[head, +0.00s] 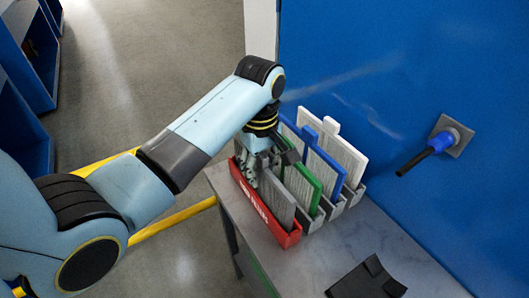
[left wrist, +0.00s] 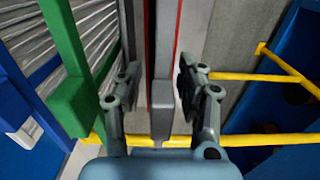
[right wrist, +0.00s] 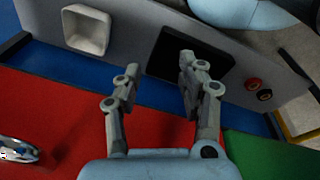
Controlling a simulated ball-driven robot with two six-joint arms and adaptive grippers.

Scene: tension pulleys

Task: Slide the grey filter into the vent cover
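The grey filter (head: 276,196) stands upright in a red slotted holder (head: 290,238) at the near left end of a row of filters. In the left wrist view its grey tab (left wrist: 162,108) shows between the fingers. My left gripper (head: 262,165) is at the filter's upper far end. In its wrist view the left gripper (left wrist: 158,80) is open, with a finger on each side of the tab and gaps visible. My right gripper (right wrist: 157,78) is open and empty, away from the filters. I cannot make out a vent cover for certain.
Green (head: 302,180), blue (head: 325,165) and white (head: 340,150) filters stand close behind the grey one. A dark object (head: 368,280) lies on the grey table (head: 345,250). A blue-and-black handle (head: 428,150) sticks out of the blue wall. Right wrist view shows a grey panel (right wrist: 215,45).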

